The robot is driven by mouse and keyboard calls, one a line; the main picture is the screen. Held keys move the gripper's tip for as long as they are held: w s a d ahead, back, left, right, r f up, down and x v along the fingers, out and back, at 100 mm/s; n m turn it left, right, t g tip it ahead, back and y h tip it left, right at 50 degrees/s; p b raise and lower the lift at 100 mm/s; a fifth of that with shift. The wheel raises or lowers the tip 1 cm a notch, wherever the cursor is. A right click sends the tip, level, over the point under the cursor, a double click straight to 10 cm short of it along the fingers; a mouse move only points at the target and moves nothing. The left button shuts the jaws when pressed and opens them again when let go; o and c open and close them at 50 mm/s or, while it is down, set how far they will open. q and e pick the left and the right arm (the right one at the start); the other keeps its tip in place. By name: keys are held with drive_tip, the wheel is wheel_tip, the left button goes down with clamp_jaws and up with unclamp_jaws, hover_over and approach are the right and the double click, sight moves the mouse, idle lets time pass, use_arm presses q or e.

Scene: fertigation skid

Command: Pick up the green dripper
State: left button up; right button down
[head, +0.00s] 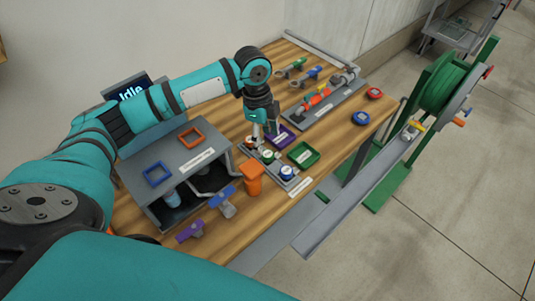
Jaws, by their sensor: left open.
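The green dripper appears to be the small round piece with a pale top (268,156) in the middle of a dark grey strip on the wooden bench. An orange round piece (250,142) sits on one side of it and a blue one (287,172) on the other. My left gripper (264,134) points down with its fingers apart, just above and behind the green piece. I see nothing held between its fingers. The exact gap between the fingertips and the piece is hard to tell. My right gripper is not in view.
A purple tray (291,137) and a green tray (313,157) lie right of the strip. A grey cabinet (160,157) is at left. Valves and pipes (318,98) lie farther back. A hose reel (442,88) stands off the bench.

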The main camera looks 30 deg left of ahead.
sight(268, 154)
use_arm(q)
drive_tip(key=shift+s+d+f+p, duration=0.1)
drive_tip(key=shift+d+f+p, duration=0.1)
drive_tip(key=shift+f, duration=0.25)
drive_tip(key=shift+s+d+f+p, duration=0.1)
drive_tip(key=shift+f+p, duration=0.05)
drive_tip(key=shift+f, duration=0.3)
wheel_tip(268, 154, down, 4)
drive_tip(key=shift+w+d+r+p, duration=0.1)
drive_tip(key=shift+w+r+p, duration=0.1)
drive_tip(key=shift+p, duration=0.3)
drive_tip(key=shift+f, duration=0.25)
drive_tip(key=shift+c, duration=0.5)
drive_tip(key=c, duration=0.8)
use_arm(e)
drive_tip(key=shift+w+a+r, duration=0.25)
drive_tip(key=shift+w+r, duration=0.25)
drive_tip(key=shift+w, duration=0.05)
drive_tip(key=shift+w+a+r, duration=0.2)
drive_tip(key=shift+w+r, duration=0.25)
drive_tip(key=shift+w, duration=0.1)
